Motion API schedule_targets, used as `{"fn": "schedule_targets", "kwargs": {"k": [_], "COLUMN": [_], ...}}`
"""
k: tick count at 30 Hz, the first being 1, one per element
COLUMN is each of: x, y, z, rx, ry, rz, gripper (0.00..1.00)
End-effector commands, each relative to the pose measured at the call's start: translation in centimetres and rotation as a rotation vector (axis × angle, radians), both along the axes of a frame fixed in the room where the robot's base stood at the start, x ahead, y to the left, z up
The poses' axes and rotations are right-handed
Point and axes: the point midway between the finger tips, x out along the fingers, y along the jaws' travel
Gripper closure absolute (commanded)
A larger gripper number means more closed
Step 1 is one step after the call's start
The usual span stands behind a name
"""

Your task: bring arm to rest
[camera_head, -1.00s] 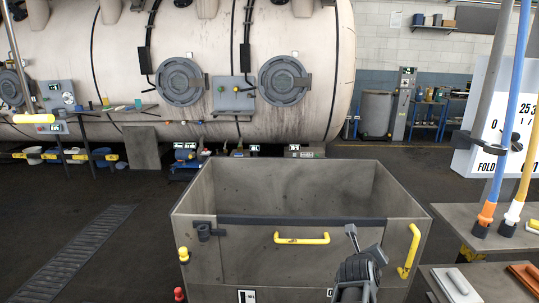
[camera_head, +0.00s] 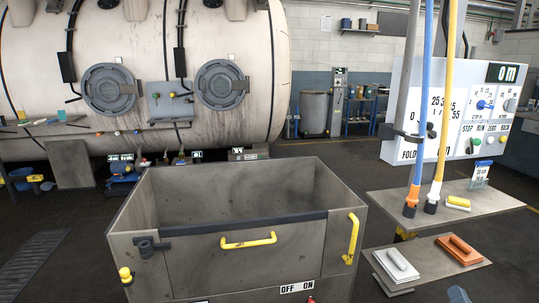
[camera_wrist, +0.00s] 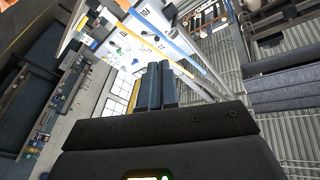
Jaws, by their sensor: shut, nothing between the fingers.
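My gripper (camera_wrist: 155,86) shows in the wrist view with its two dark fingers together and nothing between them. It points up toward a white control panel (camera_wrist: 135,40) and the ceiling, touching nothing that I can see. In the head view, only a small grey tip shows at the bottom edge right of centre, and I cannot tell which part of my arm it is.
A grey open-topped bin (camera_head: 180,262) with yellow handles stands close in front. To its right are a shelf (camera_head: 390,203) with hoses and a lower shelf (camera_head: 400,252) holding two trowel-like tools. A large dyeing vessel (camera_head: 150,45) stands behind.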

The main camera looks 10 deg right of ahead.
Motion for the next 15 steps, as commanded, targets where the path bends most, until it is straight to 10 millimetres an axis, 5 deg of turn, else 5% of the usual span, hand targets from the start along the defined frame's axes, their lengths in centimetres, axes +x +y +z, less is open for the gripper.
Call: {"fn": "schedule_targets", "kwargs": {"k": [15], "x": [-19.3], "y": [14.0], "z": [-0.9], "rx": [-0.398], "ry": [0.354], "rz": [0.285], "gripper": [1.0]}}
